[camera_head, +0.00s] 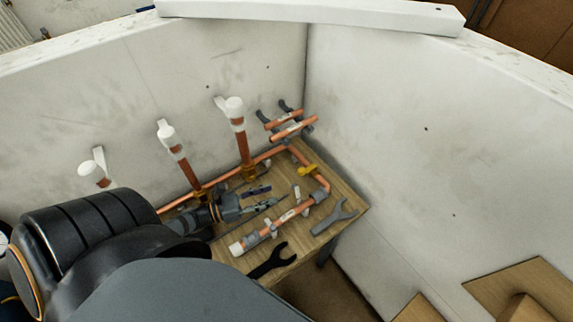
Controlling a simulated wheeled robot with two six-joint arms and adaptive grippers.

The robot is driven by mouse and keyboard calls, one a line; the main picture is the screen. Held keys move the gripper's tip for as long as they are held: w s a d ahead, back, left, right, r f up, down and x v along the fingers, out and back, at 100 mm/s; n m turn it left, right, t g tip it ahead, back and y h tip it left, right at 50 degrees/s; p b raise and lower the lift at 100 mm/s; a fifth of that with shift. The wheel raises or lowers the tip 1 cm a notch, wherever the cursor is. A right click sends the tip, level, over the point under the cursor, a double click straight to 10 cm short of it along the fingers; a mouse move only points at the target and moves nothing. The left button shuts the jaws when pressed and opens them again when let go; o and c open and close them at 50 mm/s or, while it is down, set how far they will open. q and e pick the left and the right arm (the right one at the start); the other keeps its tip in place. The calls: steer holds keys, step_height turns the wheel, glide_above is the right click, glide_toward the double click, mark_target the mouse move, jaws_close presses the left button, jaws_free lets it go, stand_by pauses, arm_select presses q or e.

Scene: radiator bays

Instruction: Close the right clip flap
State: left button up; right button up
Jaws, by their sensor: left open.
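A short copper pipe (291,214) with a white end cap (237,248) lies along the front of the small wooden bench. Small pale clips sit along it. A pale upright piece (297,192), which looks like the raised flap of the right clip, stands behind the pipe. Another pale clip piece (270,227) is further left on the pipe. My left gripper (268,198) reaches in from the left, low over the bench. Its fingers are apart and empty, just left of the upright piece; I cannot tell if they touch it. My right gripper is not in view.
Copper risers with white caps (234,106) stand along the left wall. Walls meet behind the wooden bench (352,203).

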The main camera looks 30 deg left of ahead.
mark_target(293, 189)
arm_select(q)
steer(key=shift+f, duration=0.2)
steer(key=shift+s, duration=0.15)
steer(key=shift+b, duration=0.3)
steer(key=b+x, duration=0.6)
steer(key=x, duration=0.3)
steer(key=shift+w+f+b, duration=0.15)
steer(key=shift+w+b, duration=0.05)
steer(key=shift+b, duration=0.1)
steer(key=shift+w+d+r, duration=0.2)
steer(key=shift+w+d, duration=0.05)
steer(key=shift+w, duration=0.05)
steer(key=shift+c, duration=0.4)
jaws_close()
